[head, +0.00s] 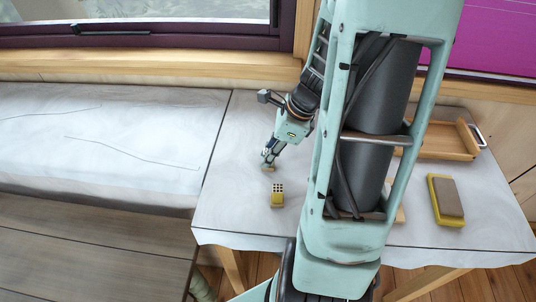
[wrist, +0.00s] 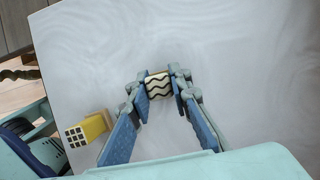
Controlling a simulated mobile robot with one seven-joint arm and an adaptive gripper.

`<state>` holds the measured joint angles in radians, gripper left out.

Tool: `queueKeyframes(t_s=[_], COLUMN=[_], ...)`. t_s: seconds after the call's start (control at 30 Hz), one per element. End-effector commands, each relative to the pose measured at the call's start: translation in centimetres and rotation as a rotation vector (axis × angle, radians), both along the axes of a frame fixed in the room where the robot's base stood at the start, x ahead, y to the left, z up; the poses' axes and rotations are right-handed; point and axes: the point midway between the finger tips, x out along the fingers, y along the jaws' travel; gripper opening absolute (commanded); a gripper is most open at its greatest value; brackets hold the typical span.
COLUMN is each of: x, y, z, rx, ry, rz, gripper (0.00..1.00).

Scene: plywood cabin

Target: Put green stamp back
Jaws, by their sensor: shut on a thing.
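My gripper (head: 268,160) is shut on a small stamp (head: 268,169) low over the pale table, near its left side. In the wrist view the blue fingers of my gripper (wrist: 161,80) close on both sides of this stamp (wrist: 159,86). Its visible face is cream with black wavy lines and light wood edges. No green shows on it, so I cannot tell its body colour. I cannot tell whether it touches the table.
A yellow stamp with a grid face (head: 277,194) is close by; it also shows in the wrist view (wrist: 91,128). A wooden tray (head: 440,155) and a yellow-and-brown block (head: 446,200) are at the right. My arm hides the table's middle. A bench (head: 100,145) is left.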

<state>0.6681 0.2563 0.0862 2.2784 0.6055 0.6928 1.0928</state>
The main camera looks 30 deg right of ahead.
Motion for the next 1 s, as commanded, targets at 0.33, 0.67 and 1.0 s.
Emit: queueKeyframes(t_s=[0.33, 0.67, 1.0], x=[0.0, -0.2, -1.8], y=[0.0, -0.6, -2.8], z=[-0.2, 1.7, 8.4], rx=[0.000, -0.003, -0.004], ry=[0.000, -0.003, -0.004], rz=[0.000, -0.002, 0.000], gripper=[0.36, 0.36, 0.36])
